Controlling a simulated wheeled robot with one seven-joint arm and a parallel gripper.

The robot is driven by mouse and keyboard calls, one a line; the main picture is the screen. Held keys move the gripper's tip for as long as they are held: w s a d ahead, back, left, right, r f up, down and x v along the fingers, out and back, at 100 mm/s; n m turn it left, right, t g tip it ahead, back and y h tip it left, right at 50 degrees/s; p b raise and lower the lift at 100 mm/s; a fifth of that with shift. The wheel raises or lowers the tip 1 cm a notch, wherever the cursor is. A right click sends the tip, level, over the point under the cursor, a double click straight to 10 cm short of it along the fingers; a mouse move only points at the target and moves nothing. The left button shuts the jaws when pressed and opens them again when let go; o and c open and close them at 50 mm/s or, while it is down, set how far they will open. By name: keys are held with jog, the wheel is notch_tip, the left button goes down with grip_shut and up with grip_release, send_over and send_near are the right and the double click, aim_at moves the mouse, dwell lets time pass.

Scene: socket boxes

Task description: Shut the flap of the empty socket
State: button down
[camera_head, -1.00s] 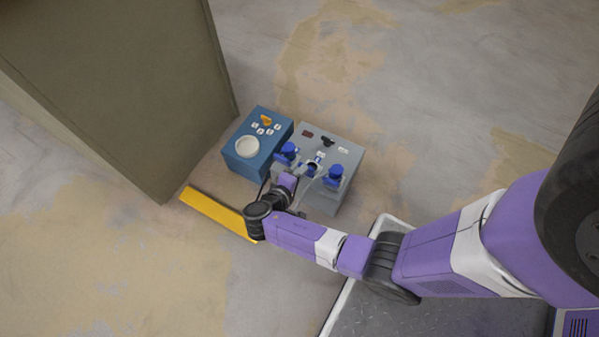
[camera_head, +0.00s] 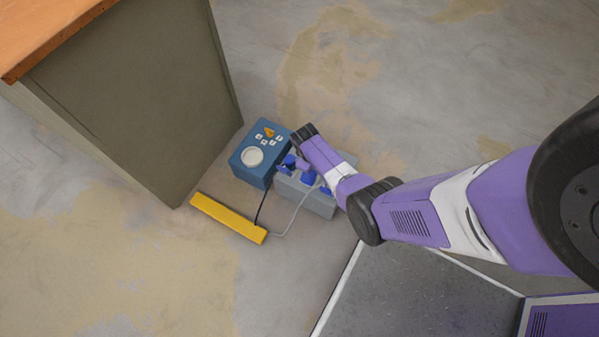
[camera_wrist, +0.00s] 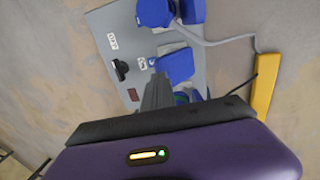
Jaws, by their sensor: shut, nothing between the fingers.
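The grey socket box (camera_head: 308,203) stands on the floor, partly covered by my arm in the head view. Its panel (camera_wrist: 111,22) fills much of the wrist view. A blue flap (camera_wrist: 176,66) sits mid-panel; I cannot tell whether it lies fully shut. A blue socket (camera_wrist: 153,12) with a grey cord beside it is at the top. Another socket, blue-green (camera_wrist: 182,98), is mostly hidden behind my fingers. My gripper (camera_wrist: 158,80) is shut and empty, its tips close to the flap's lower left edge; contact is unclear. In the head view its fingers are hidden.
A blue box (camera_head: 248,172) with a round white dial stands left of the socket box. A yellow bar (camera_head: 229,217) lies on the floor in front, with cords at its end. A cabinet (camera_head: 140,95) rises at the left. Floor beyond the boxes is clear.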

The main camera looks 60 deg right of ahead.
jog(key=d+f+y+b, duration=0.2)
jog(key=b, duration=0.1)
jog(key=shift+w+d+y+b, duration=0.1)
jog(key=shift+d+y+b, duration=0.1)
jog(key=shift+y+b, duration=0.15)
jog(key=d+y+b, duration=0.1)
jog(key=y+b, duration=0.1)
jog(key=b, duration=0.1)
jog(key=f+y+b, duration=0.1)
jog(key=b, duration=0.2)
jog(key=shift+d+f+y, duration=0.3)
jog(key=shift+d+y, duration=0.05)
jog(key=shift+d, duration=0.05)
jog(key=shift+d+f+b, duration=0.15)
jog(key=shift+f+b, duration=0.2)
jog(key=shift+b, duration=0.45)
jog(key=shift+d+f+b, duration=0.1)
jog(key=shift+f+b, duration=0.1)
jog(key=shift+b, duration=0.2)
jog(key=shift+d+f+b, duration=0.35)
jog(key=shift+f+b, duration=0.25)
jog(key=shift+b, duration=0.6)
jog(key=shift+r, duration=0.1)
